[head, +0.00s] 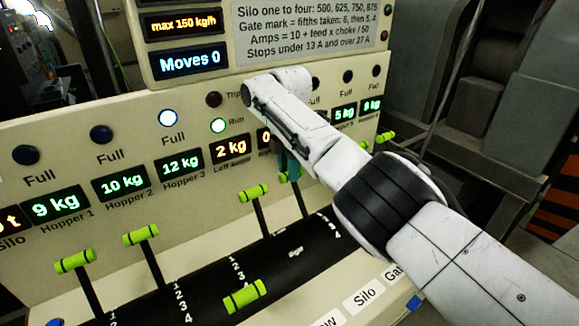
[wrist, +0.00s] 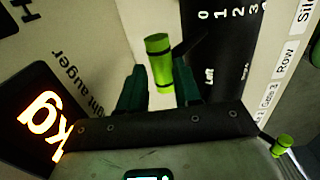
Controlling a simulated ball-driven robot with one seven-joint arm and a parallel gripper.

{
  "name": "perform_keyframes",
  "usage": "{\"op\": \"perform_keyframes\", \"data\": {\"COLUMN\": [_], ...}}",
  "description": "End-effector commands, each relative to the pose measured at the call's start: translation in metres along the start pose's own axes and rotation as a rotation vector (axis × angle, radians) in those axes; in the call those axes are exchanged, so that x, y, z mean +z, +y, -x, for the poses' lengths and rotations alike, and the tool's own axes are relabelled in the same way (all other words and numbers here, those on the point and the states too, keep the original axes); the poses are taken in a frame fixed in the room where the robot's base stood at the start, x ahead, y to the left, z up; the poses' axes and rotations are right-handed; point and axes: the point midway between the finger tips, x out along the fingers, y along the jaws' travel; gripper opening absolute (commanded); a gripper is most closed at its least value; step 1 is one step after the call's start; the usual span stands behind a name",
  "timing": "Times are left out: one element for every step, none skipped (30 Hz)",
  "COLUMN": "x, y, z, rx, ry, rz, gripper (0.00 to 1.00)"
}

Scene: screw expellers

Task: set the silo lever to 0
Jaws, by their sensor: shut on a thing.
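Several levers with green bar handles rise from a dark curved, numbered strip (head: 205,276) on the control panel. My gripper (head: 289,162) has dark teal fingers and is at one green lever handle (head: 290,177) below the right auger display. In the wrist view my gripper (wrist: 159,82) is shut on that handle (wrist: 160,64), with one finger on each side. The lever's stem is dark. A "Silo" label (head: 365,296) lies on the front edge, to the right of the strip. I cannot tell from the frames which lever it names.
Other green handles stand at the left (head: 75,260), (head: 141,233), beside my gripper (head: 254,193) and low in front (head: 245,295). The display (head: 187,62) reads "Moves 0". An instruction plate (head: 303,35) is above. My arm covers part of the right side.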

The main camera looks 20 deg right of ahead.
Motion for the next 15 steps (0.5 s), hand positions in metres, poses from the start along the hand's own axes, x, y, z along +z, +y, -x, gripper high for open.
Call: {"op": "perform_keyframes", "data": {"x": [-0.0025,-0.0026,-0.0026,-0.0027,-0.0027,-0.0028,-0.0027,-0.0027,-0.0027,-0.0027,-0.0027,-0.0027,-0.0027,-0.0027,-0.0027], "y": [0.0051,0.005,0.005,0.005,0.005,0.0048,0.0049,0.0048,0.0046,0.0045,0.0045,0.0044,0.0044,0.0043,0.0043], "z": [-0.01,-0.0103,-0.0106,-0.0107,-0.0108,-0.0109,-0.0111,-0.0113,-0.0116,-0.0117,-0.0118,-0.012,-0.012,-0.012,-0.012], "rx": [0.025,0.025,0.025,0.025,0.025,0.024,0.024,0.024,0.023,0.023,0.023,0.022,0.022,0.022,0.022], "ry": [0.003,0.003,0.004,0.004,0.004,0.004,0.004,0.004,0.005,0.005,0.006,0.006,0.007,0.007,0.007], "rz": [0.007,0.007,0.007,0.007,0.007,0.007,0.007,0.007,0.006,0.006,0.005,0.005,0.005,0.004,0.004], "gripper": [0.0,0.0,0.0,0.0,0.0,0.36,0.39,0.42,0.45,0.48,0.51,0.51,0.51,0.51,0.51]}}
